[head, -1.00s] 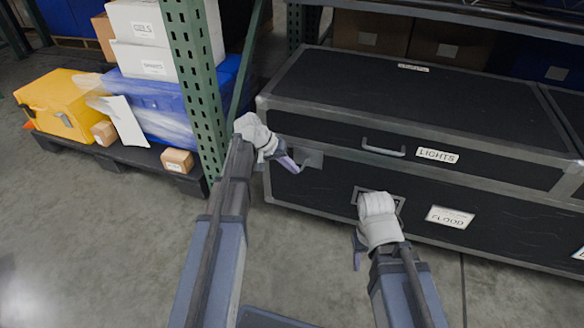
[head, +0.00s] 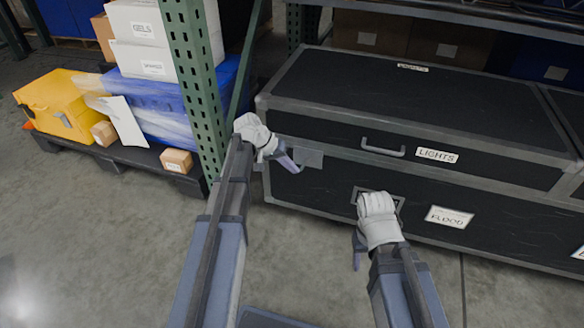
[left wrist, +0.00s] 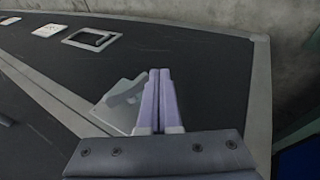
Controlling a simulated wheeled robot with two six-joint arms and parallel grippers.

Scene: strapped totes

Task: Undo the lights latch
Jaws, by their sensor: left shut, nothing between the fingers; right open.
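The lights case (head: 400,105) is a black trunk with grey metal edging, a lid handle and a label reading LIGHTS (head: 437,155). Its latch (head: 310,158) is a grey metal plate on the front, near the left corner. In the left wrist view the latch (left wrist: 122,102) has a darker lever piece and lies just left of the fingers. My left gripper (head: 292,165) is shut and empty, its purple fingertips at the latch; contact cannot be told. My right gripper (head: 358,252) is open and empty, low in front of the case.
A label reading FLOOD (head: 449,217) is on the case's lower front, near a recessed handle (head: 368,196). A green rack post (head: 196,80) stands close to my left arm. A pallet with a yellow case (head: 62,103) and boxes is at left. The floor in front is clear.

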